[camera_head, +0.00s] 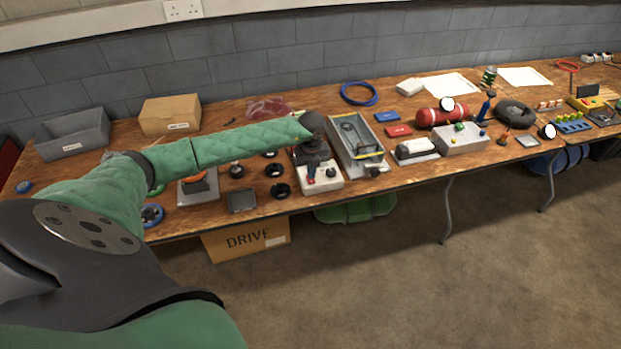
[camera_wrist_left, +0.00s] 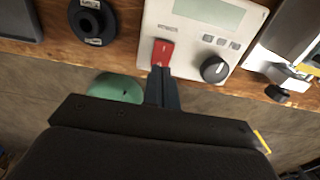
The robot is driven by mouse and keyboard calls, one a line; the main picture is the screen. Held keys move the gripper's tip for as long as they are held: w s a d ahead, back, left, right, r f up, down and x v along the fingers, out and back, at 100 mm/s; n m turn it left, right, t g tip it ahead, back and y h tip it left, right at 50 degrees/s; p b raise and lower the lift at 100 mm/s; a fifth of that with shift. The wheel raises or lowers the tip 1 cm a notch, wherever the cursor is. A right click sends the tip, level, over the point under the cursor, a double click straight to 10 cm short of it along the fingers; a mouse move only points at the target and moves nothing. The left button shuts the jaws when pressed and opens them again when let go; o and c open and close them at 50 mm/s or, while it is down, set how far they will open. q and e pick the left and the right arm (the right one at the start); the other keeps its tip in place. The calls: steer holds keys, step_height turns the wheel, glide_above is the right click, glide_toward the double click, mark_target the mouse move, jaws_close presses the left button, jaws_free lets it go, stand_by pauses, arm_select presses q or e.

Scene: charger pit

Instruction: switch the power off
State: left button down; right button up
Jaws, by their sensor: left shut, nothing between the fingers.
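A white power unit (camera_head: 322,181) stands near the front edge of the bench, partly hidden by my left arm. It also shows in the left wrist view (camera_wrist_left: 228,46), with a grey display, a few small buttons and a black knob (camera_wrist_left: 215,69). Its red switch (camera_wrist_left: 163,52) is at the left of the front part and also shows in the head view (camera_head: 311,182). My left gripper (camera_head: 312,170) is shut and empty, pointing down at the red switch. In the left wrist view its fingertips (camera_wrist_left: 158,70) are at the switch's lower edge; I cannot tell whether they touch. My right gripper is not in view.
Right of the unit is a grey tray (camera_head: 345,157) with a looped belt inside. Left of it are black rings (camera_head: 280,191) and a small dark grey tray (camera_head: 242,207). A cardboard box (camera_head: 171,116) and a grey bin (camera_head: 73,139) stand farther left.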

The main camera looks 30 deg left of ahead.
mark_target(312, 181)
arm_select(q)
steer(key=shift+r+p, duration=0.9)
steer(key=shift+r, duration=1.75)
